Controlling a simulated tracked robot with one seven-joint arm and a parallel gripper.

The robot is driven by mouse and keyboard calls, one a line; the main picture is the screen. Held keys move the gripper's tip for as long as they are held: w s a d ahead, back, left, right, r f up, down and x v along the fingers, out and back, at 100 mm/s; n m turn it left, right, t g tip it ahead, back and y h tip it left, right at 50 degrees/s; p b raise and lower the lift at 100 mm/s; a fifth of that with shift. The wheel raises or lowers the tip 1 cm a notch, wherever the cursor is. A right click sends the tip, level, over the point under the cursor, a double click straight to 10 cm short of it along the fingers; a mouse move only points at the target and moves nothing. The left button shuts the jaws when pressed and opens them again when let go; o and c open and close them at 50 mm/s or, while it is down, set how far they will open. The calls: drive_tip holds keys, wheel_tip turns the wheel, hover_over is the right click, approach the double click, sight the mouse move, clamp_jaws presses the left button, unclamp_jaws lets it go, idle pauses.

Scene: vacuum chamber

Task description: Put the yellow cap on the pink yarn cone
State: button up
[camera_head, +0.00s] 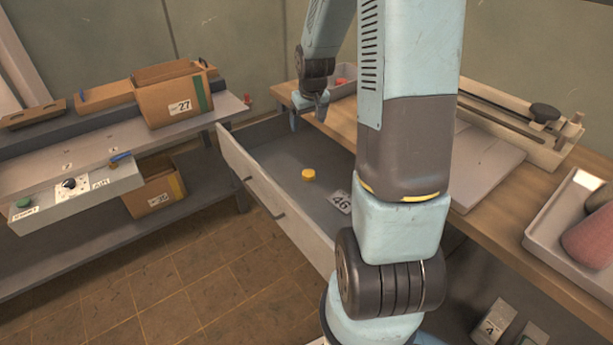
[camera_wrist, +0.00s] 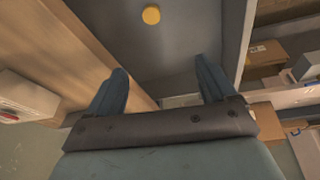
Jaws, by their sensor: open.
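The yellow cap (camera_head: 308,175) lies on the grey floor of an open drawer (camera_head: 270,150). It also shows near the top of the wrist view (camera_wrist: 151,15), beyond my fingertips. My gripper (camera_head: 309,112) is above the far part of the drawer, apart from the cap. In the wrist view its two fingers (camera_wrist: 160,82) are spread with nothing between them. A pink yarn cone (camera_head: 590,238) lies in a pale tray (camera_head: 545,232) on the wooden table at the right, cut off by the picture edge.
My arm hides the drawer's right part. Cardboard box 27 (camera_head: 173,95) stands on the left bench. A long clamp-like device (camera_head: 525,120) sits on the table (camera_head: 490,215). Tiled floor at lower left is clear.

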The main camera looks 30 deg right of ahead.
approach(309, 173)
drive_tip(key=shift+y, duration=0.4)
drive_tip(key=shift+d+x, duration=0.15)
drive_tip(key=shift+x, duration=2)
drive_tip(key=shift+d+x, duration=0.2)
drive_tip(key=shift+x, duration=2)
drive_tip(key=shift+w, duration=0.1)
drive_tip(key=c, duration=1.1)
